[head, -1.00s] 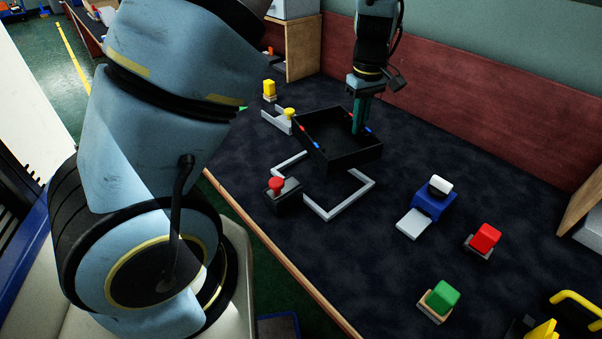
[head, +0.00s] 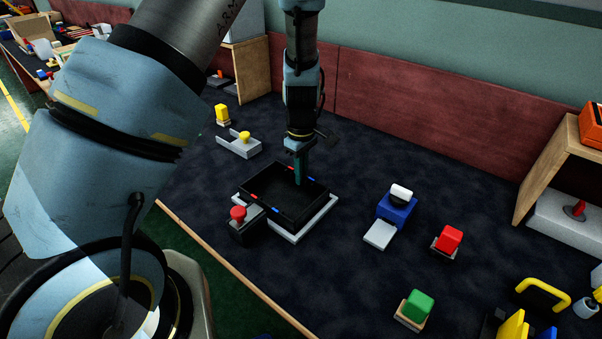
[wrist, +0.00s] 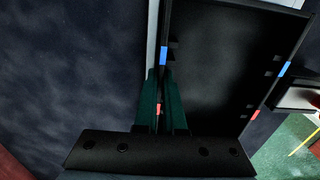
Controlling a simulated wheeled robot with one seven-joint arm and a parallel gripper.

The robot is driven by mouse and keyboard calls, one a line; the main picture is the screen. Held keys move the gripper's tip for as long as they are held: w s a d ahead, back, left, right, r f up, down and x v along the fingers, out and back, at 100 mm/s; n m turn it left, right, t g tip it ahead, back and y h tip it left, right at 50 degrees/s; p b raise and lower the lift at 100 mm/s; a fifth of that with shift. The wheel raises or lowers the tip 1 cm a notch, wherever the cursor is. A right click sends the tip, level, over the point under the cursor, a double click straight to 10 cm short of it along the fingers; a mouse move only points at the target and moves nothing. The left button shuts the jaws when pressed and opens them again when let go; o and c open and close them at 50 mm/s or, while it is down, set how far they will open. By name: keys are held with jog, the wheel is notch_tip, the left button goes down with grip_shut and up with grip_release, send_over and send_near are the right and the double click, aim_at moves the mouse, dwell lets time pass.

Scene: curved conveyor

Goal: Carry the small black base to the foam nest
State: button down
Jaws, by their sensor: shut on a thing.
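The black base (head: 268,192) is a shallow open box with red and blue marks on its rim. My gripper (head: 299,180) is shut on its far wall, with the green fingers on both sides of that wall in the wrist view (wrist: 160,112). The base is level over the pale grey rectangular frame (head: 318,220), which looks like the nest. The frame shows along the front right and at the left corner; the rest is hidden under the base. I cannot tell whether the base rests in it or hovers just above.
A red-knobbed dark block (head: 243,228) stands close to the base's front left. A grey bracket with a yellow knob (head: 240,145) lies behind left. A blue block with a white top (head: 397,207) stands right, near red (head: 448,240) and green (head: 417,306) blocks.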

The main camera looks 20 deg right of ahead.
jog(key=shift+f, duration=0.35)
jog(key=c, duration=1)
grip_release()
jog(key=shift+s, duration=0.1)
notch_tip(320, 180, up, 13)
jog(key=b, duration=0.2)
jog(key=s+a+r+m, duration=0.1)
jog(key=s+a+m, duration=0.1)
jog(key=a, duration=1.3)
jog(key=s+a+r+m+t, duration=0.1)
jog(key=a+m, duration=0.4)
jog(key=a, duration=1)
jog(key=shift+s+r+t, duration=0.3)
jog(key=shift+s+r, duration=0.15)
jog(key=shift+r, duration=0.25)
jog(key=shift+a, duration=0.1)
